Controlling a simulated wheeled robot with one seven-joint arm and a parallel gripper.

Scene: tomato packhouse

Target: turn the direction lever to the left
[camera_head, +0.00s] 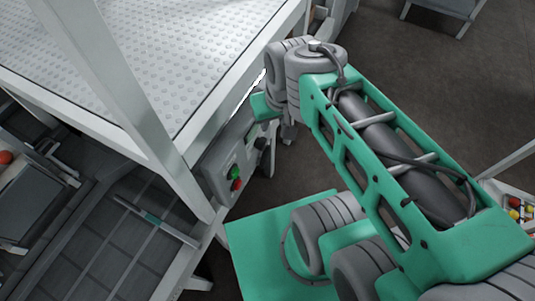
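A grey control box (222,168) is mounted on the side of the white machine frame. Its face carries a green button (234,172) and a red button (236,185). A small dark control (261,143) sticks out near the box's far end. It may be the direction lever, but its shape and which way it points are too small to tell. My green arm reaches over from the lower right and its wrist hangs down beside the far end of the box. Only a small grey part of my gripper (288,132) shows below the wrist. Its fingers cannot be made out.
A white dimpled table (190,50) with raised frame edges stands above the box. A dark slatted conveyor (130,235) lies at lower left. A crate with red and yellow items (515,208) stands at the right edge.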

